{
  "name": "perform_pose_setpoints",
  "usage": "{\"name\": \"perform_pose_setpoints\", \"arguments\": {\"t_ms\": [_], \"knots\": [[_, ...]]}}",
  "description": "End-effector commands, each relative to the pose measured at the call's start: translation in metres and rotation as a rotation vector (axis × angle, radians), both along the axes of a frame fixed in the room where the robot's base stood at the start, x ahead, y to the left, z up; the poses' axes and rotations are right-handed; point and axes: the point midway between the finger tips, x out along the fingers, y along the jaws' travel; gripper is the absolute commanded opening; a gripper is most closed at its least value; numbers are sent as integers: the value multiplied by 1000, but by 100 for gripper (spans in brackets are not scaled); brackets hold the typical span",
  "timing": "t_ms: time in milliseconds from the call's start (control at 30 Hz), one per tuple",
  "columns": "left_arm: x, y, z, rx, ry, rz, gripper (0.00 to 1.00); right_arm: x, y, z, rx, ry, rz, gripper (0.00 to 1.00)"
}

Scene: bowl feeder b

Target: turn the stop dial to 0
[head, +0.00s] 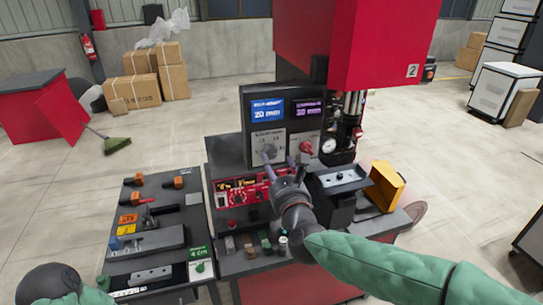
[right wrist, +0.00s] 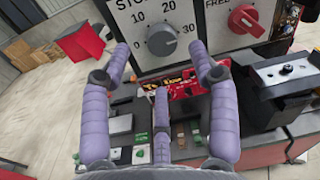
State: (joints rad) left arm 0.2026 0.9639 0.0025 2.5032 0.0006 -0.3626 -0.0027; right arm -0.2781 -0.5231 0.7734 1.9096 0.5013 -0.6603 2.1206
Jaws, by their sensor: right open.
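The stop dial is a grey round knob (head: 269,151) on a white scale plate (head: 268,139) on the dark upright panel. In the right wrist view the grey knob (right wrist: 161,41) shows large, with 10, 20 and 30 printed around it; I cannot clearly read its pointer. My right gripper (head: 278,159) is in front of the panel, close to the dial. Its purple fingers (right wrist: 162,62) are spread and empty, with the knob beyond and between the tips. I cannot tell whether a tip touches it. A dark joint of my left arm shows at the lower left; its fingers are out of view.
A red knob (head: 305,147) sits right of the dial and also shows in the right wrist view (right wrist: 242,19). Above the scales are a blue screen (head: 268,110) and a purple screen (head: 307,109). A yellow bin (head: 386,185) stands right.

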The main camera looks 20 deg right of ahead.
Motion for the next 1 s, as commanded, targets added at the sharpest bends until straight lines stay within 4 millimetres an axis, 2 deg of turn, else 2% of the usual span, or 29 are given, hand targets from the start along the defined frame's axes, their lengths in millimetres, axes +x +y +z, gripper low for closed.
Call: {"name": "perform_pose_setpoints", "arguments": {"t_ms": [200,400,800,833,1000], "knots": [[0,0,2,0,0,0,40,33,-1,-1,-1,3,0,60],[0,0,4,0,0,0,40,50,-1,0,-1,1,1,60],[0,0,4,0,0,0,40,56,-1,0,-1,0,1,60],[0,0,4,0,0,0,40,56,-1,0,-1,0,1,58],[0,0,4,0,0,0,40,56,-1,0,-1,0,1,10]]}}
